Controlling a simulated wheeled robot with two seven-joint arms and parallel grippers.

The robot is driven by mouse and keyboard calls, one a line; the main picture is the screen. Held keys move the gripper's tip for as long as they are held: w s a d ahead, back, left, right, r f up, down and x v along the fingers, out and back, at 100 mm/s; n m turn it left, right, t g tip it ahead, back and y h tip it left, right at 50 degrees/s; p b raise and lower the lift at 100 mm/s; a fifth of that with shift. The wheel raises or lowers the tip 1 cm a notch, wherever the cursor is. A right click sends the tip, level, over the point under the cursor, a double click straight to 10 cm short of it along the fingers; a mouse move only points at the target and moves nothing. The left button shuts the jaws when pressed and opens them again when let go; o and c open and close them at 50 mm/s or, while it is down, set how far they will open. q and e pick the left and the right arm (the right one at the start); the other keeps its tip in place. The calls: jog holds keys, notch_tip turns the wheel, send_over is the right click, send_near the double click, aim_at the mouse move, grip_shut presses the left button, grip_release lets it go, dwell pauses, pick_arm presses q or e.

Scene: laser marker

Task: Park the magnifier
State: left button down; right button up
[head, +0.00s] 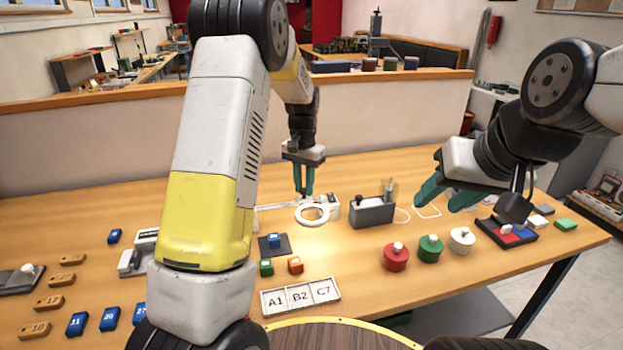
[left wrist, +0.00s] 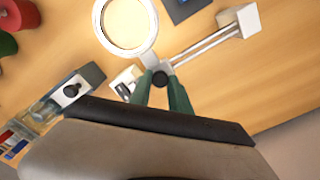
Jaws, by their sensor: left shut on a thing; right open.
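The magnifier (head: 312,215) is a white ring with a clear lens, low over the middle of the table. In the left wrist view its ring (left wrist: 150,30) joins a pale jointed arm (left wrist: 205,45) that runs to a white block (left wrist: 240,20). My left gripper (head: 304,192) points down just behind the ring, shut on the magnifier at a dark knob (left wrist: 160,79) between the fingertips. The exact contact is partly hidden by the fingers. My right gripper (head: 448,195) is open and empty above the right part of the table.
A dark grey holder (head: 371,213) stands right of the ring. White outlines (head: 427,212) mark the table beyond it. Red (head: 396,258), green (head: 430,248) and white (head: 462,240) knobbed pieces stand in front. A tray labelled A1, B2, C7 (head: 300,297) lies near the front edge.

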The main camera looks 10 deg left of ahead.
dwell(0.4)
pick_arm(q)
jog(key=shift+w+d, duration=0.25)
jog(key=shift+d, duration=0.4)
jog(key=c, duration=1.2)
grip_release()
jog(key=shift+d, duration=0.1)
notch_tip(320, 180, up, 8)
